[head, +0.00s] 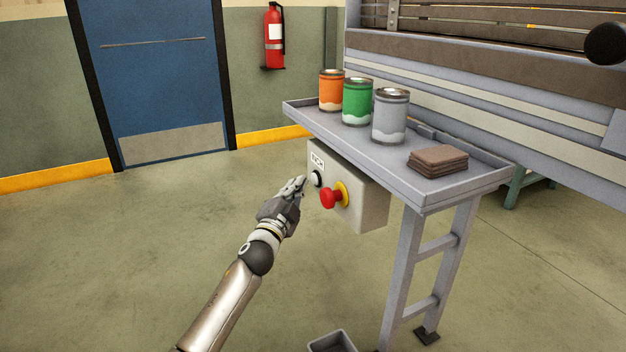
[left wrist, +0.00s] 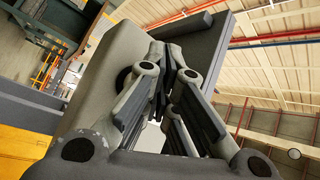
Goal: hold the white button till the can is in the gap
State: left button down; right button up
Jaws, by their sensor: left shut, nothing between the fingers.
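The white button (head: 317,179), a small pale face in a dark ring, is on the front of a grey control box (head: 365,200) under the side shelf. My left gripper (head: 300,184) is shut and empty, its fingertips close in front of the button. I cannot tell whether they touch it. In the left wrist view the shut fingers (left wrist: 168,95) point at the grey box (left wrist: 105,70). An orange can (head: 331,92), a green can (head: 356,104) and a grey can (head: 390,118) stand upright on the shelf. I cannot make out the gap. My right gripper is not in view.
A red stop knob on a yellow base (head: 342,193) sits just right of the white button. A stack of brown pads (head: 438,160) lies on the shelf (head: 470,181). A dark bin (head: 332,342) is on the floor below. The floor at left is clear.

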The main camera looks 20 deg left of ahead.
pick_arm(q)
jog(key=s+a+p, duration=0.1)
jog(key=s, duration=0.1)
jog(key=s+a, duration=0.1)
jog(key=a, duration=0.1)
jog(key=shift+s+a+p, duration=0.2)
jog(key=shift+s+p, duration=0.15)
jog(key=shift+p, duration=0.05)
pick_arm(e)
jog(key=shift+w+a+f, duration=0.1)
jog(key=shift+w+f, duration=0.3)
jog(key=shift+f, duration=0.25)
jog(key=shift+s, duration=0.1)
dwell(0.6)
